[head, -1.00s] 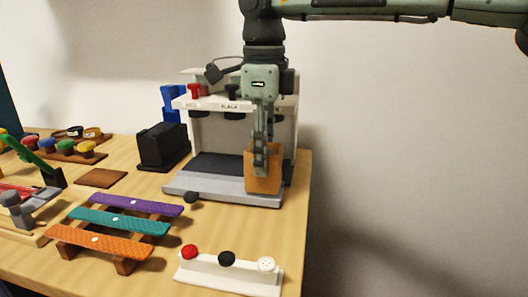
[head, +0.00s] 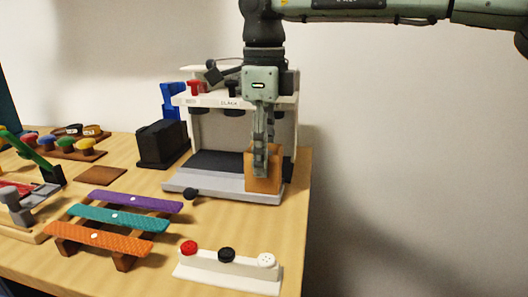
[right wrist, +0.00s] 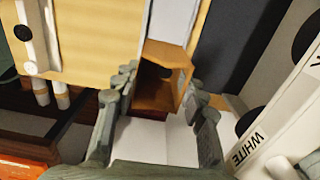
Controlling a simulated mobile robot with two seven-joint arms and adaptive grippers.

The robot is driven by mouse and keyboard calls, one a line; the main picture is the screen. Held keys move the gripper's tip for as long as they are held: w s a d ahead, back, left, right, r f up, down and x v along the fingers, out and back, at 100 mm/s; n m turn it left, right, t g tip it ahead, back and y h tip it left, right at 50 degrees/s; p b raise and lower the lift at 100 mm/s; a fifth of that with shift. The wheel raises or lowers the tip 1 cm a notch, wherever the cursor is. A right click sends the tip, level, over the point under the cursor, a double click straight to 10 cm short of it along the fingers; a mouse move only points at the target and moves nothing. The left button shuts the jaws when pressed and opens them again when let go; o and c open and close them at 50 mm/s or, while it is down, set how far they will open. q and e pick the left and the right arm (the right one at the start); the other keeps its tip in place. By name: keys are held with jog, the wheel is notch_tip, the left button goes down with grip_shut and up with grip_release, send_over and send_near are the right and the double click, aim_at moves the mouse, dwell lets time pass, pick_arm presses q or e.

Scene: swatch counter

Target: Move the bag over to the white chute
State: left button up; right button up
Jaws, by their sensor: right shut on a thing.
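The bag (head: 263,186) is a small open-topped tan-orange box shape. It stands upright at the right end of the dispenser's grey base (head: 215,190); I cannot tell whether it touches the base. My right gripper (head: 261,170) points down from above and is shut on the bag. In the right wrist view the bag (right wrist: 160,92) sits between the fingertips (right wrist: 162,85). The white chute's label (right wrist: 248,147) reads WHITE in the right wrist view, on the dispenser's pale front. In the head view my gripper hides that chute. My left gripper is out of view.
The dispenser's shelf (head: 210,102) carries a red knob (head: 193,87) and a BLACK label. A purple, teal (head: 118,218) and orange swatch rack stands in front. A white block (head: 228,275) with red, black and white buttons is at the front right. The table ends just right of the dispenser.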

jog(key=shift+f, duration=0.25)
jog(key=o, duration=1)
notch_tip(320, 180, up, 12)
jog(key=shift+r, duration=0.1)
